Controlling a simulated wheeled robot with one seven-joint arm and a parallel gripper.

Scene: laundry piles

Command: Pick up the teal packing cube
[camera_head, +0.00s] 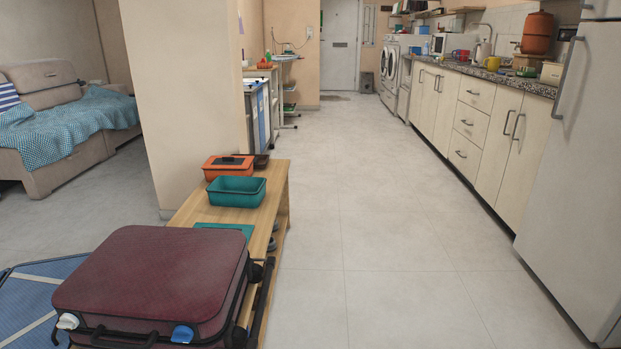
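A teal packing cube (236,195), box-shaped with what looks like an open top, sits on a wooden bench (196,210). A flat teal piece (226,229) lies nearer on the same bench, partly hidden behind the suitcase; I cannot tell whether it belongs to the cube. An orange packing cube (219,172) with a dark item on top stands just behind the teal cube. My gripper is not in view.
A maroon suitcase (160,275) fills the near left, in front of the teal cube. A blue mat-like panel (40,300) lies left of it. A wall (185,90) stands behind the bench's left side. The tiled floor (390,260) to the right is clear up to the cabinets and fridge (585,170).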

